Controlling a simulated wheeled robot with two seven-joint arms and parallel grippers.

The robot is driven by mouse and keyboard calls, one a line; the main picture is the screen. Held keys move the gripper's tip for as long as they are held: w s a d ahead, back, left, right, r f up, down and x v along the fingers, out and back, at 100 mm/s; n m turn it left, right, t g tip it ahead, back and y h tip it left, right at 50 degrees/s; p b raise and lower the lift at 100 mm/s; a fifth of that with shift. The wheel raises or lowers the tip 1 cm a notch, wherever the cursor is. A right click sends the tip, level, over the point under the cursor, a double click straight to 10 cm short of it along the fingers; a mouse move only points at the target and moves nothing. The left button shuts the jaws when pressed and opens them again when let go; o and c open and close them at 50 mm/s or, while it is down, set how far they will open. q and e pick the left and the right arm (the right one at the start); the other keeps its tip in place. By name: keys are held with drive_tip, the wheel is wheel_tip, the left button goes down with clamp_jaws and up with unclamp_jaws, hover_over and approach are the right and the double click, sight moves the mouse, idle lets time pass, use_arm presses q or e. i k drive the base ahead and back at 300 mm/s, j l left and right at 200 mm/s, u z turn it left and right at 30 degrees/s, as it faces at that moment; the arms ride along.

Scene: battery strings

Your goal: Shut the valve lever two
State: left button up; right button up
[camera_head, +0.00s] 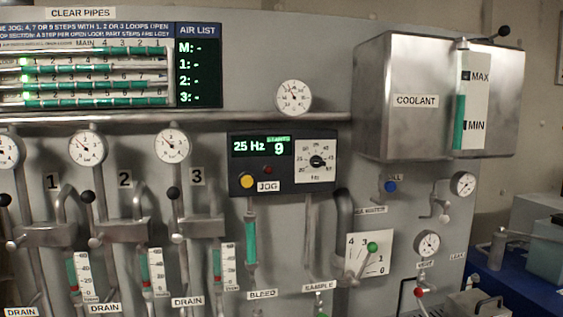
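The lever by the label 2 (124,180) has a black knob (87,197) and stands nearly upright, its top leaning slightly left above a pale pivot ball (95,242). It sits at the left end of a grey valve block (122,232). Similar levers with black knobs stand beside it, one by the label 3 (173,193) and one at the left edge by the label 1 (4,200). All three point up. Neither of my grippers shows in the head view.
Round gauges (87,147) and a horizontal pipe (120,120) lie above the levers. Flow tubes (153,270) and drain labels stand below. A control box (283,163) reads 25 Hz. A coolant tank (415,95) juts out at upper right.

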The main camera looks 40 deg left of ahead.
sight(87, 196)
drive_tip(key=k+u, duration=0.15)
drive_tip(key=u, duration=1.85)
